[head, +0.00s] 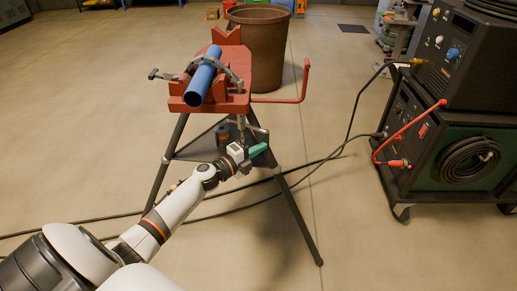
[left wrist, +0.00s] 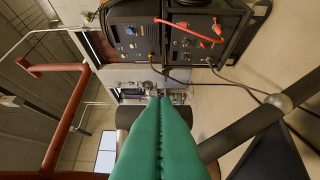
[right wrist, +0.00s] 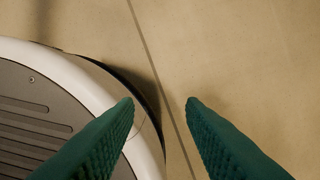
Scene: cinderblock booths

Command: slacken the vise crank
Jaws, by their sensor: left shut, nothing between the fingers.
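The red vise (head: 215,95) stands on a tripod and bears a blue pipe (head: 205,75) under a clamp. Its red crank (head: 305,85) reaches out to the right and bends upward at the end. In the left wrist view the crank (left wrist: 65,120) is at the left, apart from the fingers. My left gripper (head: 258,150) is below the vise top, near a tripod leg and lower than the crank. Its green fingers (left wrist: 160,102) are shut and empty. My right gripper (right wrist: 160,102) is open and empty over the floor, beside my base; the head view does not show it.
A tripod leg (head: 300,215) stands just right of my left gripper, with a shelf (head: 190,150) between the legs. A welding machine (head: 470,60) on a cart (head: 395,205) is at the right, its cables trailing over the floor. A brown bin (head: 265,40) stands behind the vise.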

